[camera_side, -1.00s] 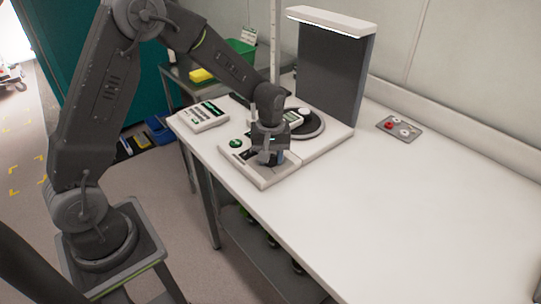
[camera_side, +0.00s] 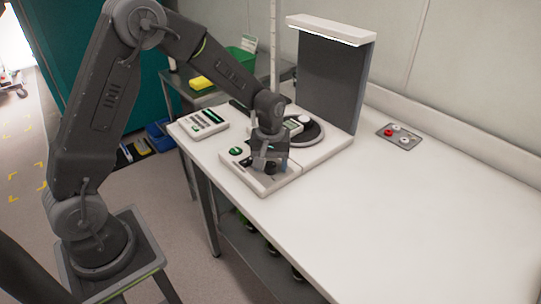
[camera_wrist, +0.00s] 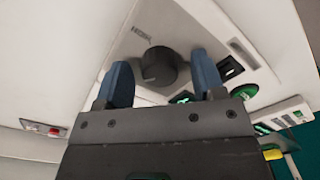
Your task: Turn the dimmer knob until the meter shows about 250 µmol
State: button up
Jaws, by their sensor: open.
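The dimmer knob (camera_wrist: 160,66) is dark and round, on a pale control box (camera_wrist: 128,46) in the wrist view. The box (camera_side: 240,173) also shows in the side view, on the bench's front left part. My gripper (camera_side: 269,163) is open, low over the box, with blue-grey fingers. In the wrist view the two fingertips (camera_wrist: 161,62) lie on either side of the knob, with gaps between; I cannot tell whether they reach its depth. A small meter (camera_side: 293,128) with a greenish screen is partly behind my wrist; its reading is not legible.
A dark round plate (camera_side: 312,132) stands under a lamp panel (camera_side: 332,80) behind the box. A keypad device (camera_side: 204,123) lies at the left edge. A grey plate with a red button (camera_side: 388,132) lies at the back. The bench's right side is clear.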

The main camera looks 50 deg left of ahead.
notch_tip(320, 180, up, 14)
dwell(0.4)
jog(key=shift+f, duration=0.1)
jog(key=s+d+r+m+t, duration=0.1)
jog(key=s+r+m+t, duration=0.1)
jog(key=s, duration=0.5)
jog(key=s+d+r+m+t, duration=0.1)
jog(key=s+m, duration=0.3)
jog(key=s, duration=0.4)
jog(key=s+d+r+m+t, duration=0.2)
jog(key=s+r+m, duration=0.1)
jog(key=s, duration=0.4)
jog(key=shift+s+r+t, duration=0.2)
jog(key=shift+r+t, duration=0.1)
jog(key=shift+w+a, duration=0.1)
dwell(2.1)
notch_tip(320, 180, up, 3)
send_over(270, 165)
jog(key=w+a, duration=0.6)
jog(key=a, duration=0.3)
jog(key=shift+s+f, duration=0.1)
jog(key=shift+f, duration=0.05)
